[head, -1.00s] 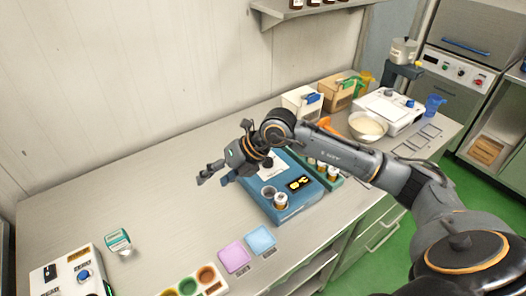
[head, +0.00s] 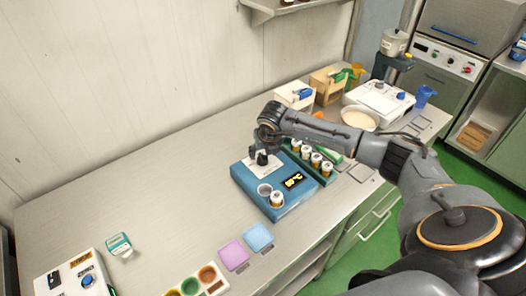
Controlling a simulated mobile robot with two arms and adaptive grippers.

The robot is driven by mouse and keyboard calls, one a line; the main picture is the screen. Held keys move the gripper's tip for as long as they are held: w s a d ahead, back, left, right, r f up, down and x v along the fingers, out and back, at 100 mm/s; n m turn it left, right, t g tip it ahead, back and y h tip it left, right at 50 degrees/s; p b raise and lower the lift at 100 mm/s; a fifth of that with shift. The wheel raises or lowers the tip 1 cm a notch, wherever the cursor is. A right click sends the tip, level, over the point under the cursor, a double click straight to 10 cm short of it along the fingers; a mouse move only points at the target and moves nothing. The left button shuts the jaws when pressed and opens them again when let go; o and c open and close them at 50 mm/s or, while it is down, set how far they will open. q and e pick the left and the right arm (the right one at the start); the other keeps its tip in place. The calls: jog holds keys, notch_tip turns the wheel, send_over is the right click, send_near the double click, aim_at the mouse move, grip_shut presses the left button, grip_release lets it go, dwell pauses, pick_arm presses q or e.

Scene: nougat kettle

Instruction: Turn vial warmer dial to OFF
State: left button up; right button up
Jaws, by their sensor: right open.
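The vial warmer (head: 262,207) is a blue box on the bench with a lit yellow display (head: 293,180). A white-capped vial (head: 277,199) sits in one of its front wells, and the other well (head: 264,190) looks empty. A white label panel lies at its back left. My right gripper (head: 263,158) is over this panel, pointing down, and is open. Dark parts there overlap where the dial is, so the dial's pointer and setting are hidden, and I cannot tell whether the fingers touch it. My left gripper is out of view.
A green rack of capped vials (head: 317,161) stands just right of the warmer, under my right forearm. Pink (head: 234,255) and blue (head: 259,238) pads lie in front. A bowl (head: 358,117) and white device stand farther right.

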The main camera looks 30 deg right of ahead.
aim_at(263, 156)
jog(key=shift+x, duration=1.65)
jog(key=c, duration=1.1)
